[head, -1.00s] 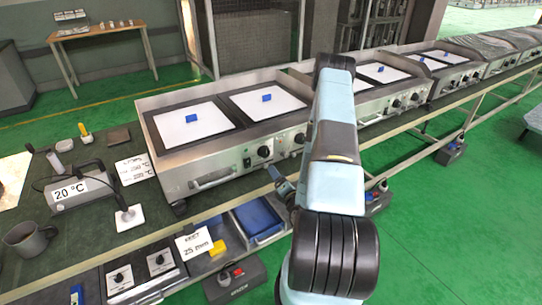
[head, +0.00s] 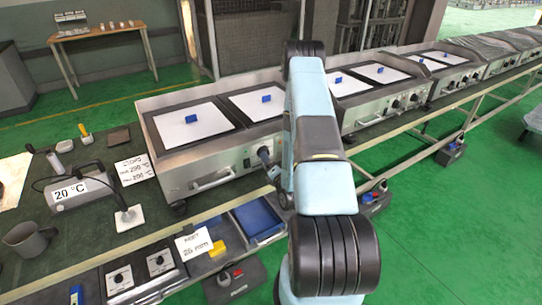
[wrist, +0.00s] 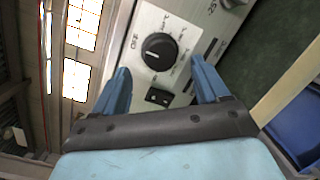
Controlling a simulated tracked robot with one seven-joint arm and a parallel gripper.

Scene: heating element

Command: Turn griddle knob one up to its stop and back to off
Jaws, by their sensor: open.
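The near griddle (head: 215,160) has a steel front panel with black knobs. One round black knob (wrist: 158,51) is near the middle of the wrist view, its white pointer mark towards the left side, where an OFF label is printed. My gripper (wrist: 160,68) is open, with one blue finger on each side below this knob, and nothing between the fingertips. The fingers look apart from the knob; the exact gap is unclear. In the head view my gripper is at the panel, and my arm hides part of the panel's right side.
A black rocker switch (wrist: 158,97) sits beside the knob, between the fingers. Another knob (wrist: 232,2) is at the top edge of the wrist view. A drawer handle (head: 212,180) sticks out at the panel's left. A blue tray (head: 258,218) lies on the shelf below.

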